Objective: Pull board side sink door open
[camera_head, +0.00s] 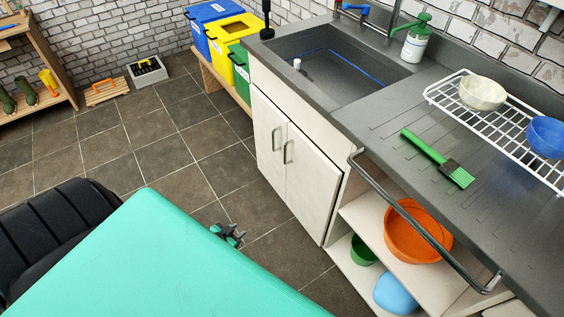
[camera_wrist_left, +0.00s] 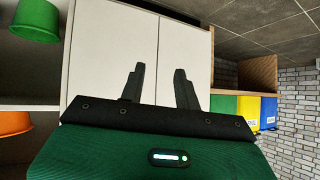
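The board side sink door (camera_head: 313,190) is the right one of two pale cabinet doors under the sink and looks closed. Its upright grey handle (camera_head: 288,151) is near the seam, beside the handle of the other sink door (camera_head: 268,132). In the left wrist view, which is upside down, the board side door (camera_wrist_left: 107,50) is left of the seam; no handle shows there. My left gripper (camera_head: 233,233) is open and empty, in front of the doors and apart from them. Its two fingers show in the wrist view (camera_wrist_left: 159,70). My right gripper is not in view.
A metal rail (camera_head: 400,215) runs along the counter front beside the door. Open shelves below hold an orange bowl (camera_head: 415,231), a green bowl (camera_head: 362,250) and a blue one (camera_head: 396,292). Coloured bins (camera_head: 241,75) stand beyond the cabinet. The floor (camera_head: 190,165) before the doors is clear.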

